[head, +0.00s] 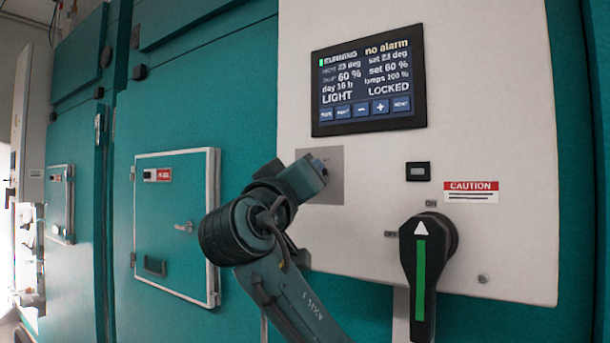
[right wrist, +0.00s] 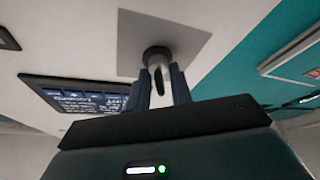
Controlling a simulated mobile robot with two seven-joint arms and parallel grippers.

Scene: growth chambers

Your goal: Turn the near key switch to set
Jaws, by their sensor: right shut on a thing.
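The near key switch sits on a grey square plate (head: 330,188) on the white control panel, below the display. In the head view my right gripper (head: 322,168) is up against this plate and hides the switch. In the right wrist view the round dark switch (right wrist: 157,55) stands out from the plate, with the key (right wrist: 155,76) in it. My right gripper (right wrist: 162,82) is shut on the key, one finger on each side. The display (head: 368,80) reads RUNNING, no alarm and LOCKED. My left gripper is in neither view.
A large black rotary handle (head: 423,265) with a green stripe is at the panel's lower right, under a red caution label (head: 471,191). A small black window (head: 418,171) is above the handle. A framed teal door (head: 175,230) is to the left.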

